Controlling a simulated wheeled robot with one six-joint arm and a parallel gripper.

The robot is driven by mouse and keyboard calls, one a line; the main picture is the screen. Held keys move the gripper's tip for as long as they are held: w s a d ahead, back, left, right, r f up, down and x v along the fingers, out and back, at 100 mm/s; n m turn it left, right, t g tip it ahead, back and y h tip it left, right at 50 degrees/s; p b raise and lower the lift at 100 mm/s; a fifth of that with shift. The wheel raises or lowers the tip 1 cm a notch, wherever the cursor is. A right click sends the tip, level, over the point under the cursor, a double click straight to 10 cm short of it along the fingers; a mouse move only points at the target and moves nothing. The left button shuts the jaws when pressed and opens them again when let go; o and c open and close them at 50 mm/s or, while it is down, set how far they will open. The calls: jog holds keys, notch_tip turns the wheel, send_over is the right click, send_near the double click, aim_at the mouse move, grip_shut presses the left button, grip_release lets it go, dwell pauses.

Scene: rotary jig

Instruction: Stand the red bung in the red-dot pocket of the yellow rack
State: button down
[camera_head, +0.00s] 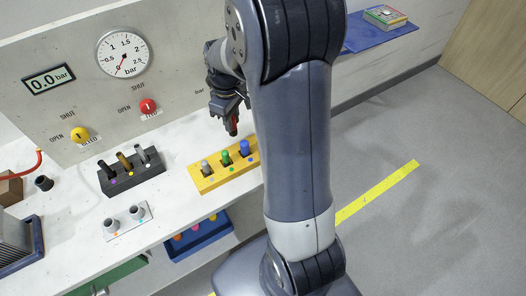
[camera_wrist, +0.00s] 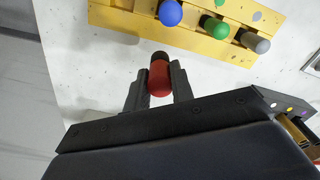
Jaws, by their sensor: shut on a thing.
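My gripper (camera_head: 231,112) is shut on the red bung (camera_head: 234,128), above the bench and behind the yellow rack (camera_head: 221,180). In the wrist view, the red bung (camera_wrist: 159,78) sits between the two fingertips (camera_wrist: 158,88), its dark end pointing toward the rack (camera_wrist: 190,42). The rack holds a grey bung (camera_head: 206,167), a green bung (camera_head: 225,157) and a blue bung (camera_head: 244,148), all standing. The rack's right end is hidden behind my arm in the head view. I cannot make out the red dot in either view.
A white plate (camera_head: 128,222) with two grey cups is in front. The panel behind carries a gauge (camera_head: 123,53), a yellow knob (camera_head: 79,135) and a red knob (camera_head: 148,106).

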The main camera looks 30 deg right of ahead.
jog(key=s+d+r+n+b, duration=0.4)
jog(key=s+d+n, duration=0.25)
jog(key=n, duration=0.55)
jog(key=f, duration=0.6)
jog(key=w+f, duration=0.1)
jog(key=f, duration=0.1)
jog(key=shift+d+f, duration=0.1)
jog(key=shift+f, duration=0.3)
jog(key=shift+f, duration=0.1)
jog(key=c, duration=1.7)
grip_release()
jog(key=shift+f, duration=0.1)
jog(key=o, duration=0.5)
jog(key=shift+c, duration=0.2)
notch_tip(320, 180, up, 12)
jog(key=shift+r, duration=0.2)
